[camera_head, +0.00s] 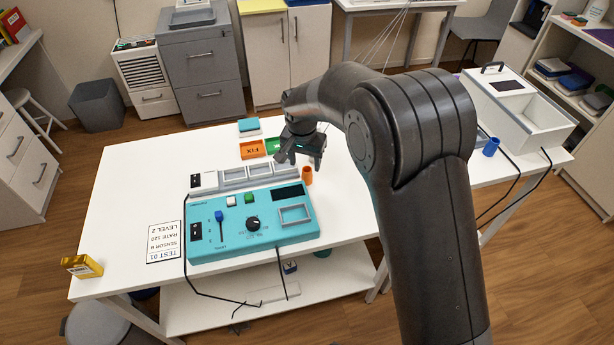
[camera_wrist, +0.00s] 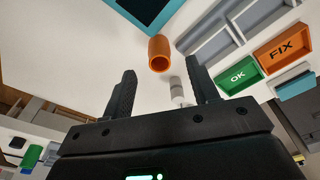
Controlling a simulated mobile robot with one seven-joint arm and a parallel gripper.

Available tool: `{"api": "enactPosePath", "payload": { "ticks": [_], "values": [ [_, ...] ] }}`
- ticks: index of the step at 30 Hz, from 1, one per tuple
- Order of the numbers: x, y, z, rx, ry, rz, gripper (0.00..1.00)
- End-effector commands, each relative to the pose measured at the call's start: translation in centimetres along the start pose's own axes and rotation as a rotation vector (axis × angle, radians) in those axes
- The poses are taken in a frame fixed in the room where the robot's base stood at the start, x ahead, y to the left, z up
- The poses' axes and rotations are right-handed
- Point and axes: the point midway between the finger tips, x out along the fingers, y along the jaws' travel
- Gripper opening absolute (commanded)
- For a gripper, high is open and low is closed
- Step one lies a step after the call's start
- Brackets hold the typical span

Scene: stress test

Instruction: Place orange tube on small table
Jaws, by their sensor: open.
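The orange tube (camera_head: 307,175) stands on the white table (camera_head: 128,180), just right of the teal control box. It also shows in the wrist view (camera_wrist: 160,53), beyond the fingertips. My gripper (camera_head: 308,158) hangs above the table, over and slightly behind the tube in the head view. Its two fingers show spread apart in the wrist view (camera_wrist: 163,85), with nothing between them touching. A small white-grey cylinder (camera_wrist: 177,90) stands near the tube, close to the right finger in that view. I cannot tell which table the task calls small.
The teal control box (camera_head: 250,222) fills the middle of the table, with a grey tray (camera_head: 246,174) behind it. An orange FIX bin (camera_head: 253,149) and a green OK bin (camera_wrist: 238,75) stand nearby. A blue cup (camera_head: 491,147) and a white case (camera_head: 520,107) are on the right.

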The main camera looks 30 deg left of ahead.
Motion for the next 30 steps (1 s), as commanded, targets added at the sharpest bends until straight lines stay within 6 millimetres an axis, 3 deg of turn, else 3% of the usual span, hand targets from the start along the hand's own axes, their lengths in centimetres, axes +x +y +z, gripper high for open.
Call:
{"api": "enactPosePath", "payload": {
  "ticks": [5, 14, 21, 30],
  "values": [
    [1.3, 0.1, -0.1, 0.001, -0.001, 0.001, 0.54],
    [5.5, 0.2, -0.6, 0.001, -0.001, 0.001, 0.54],
    [5.7, 0.2, -0.6, 0.001, 0.001, -0.001, 0.54],
    [5.7, 0.2, -0.6, 0.001, 0.001, -0.001, 0.31]
  ]
}}
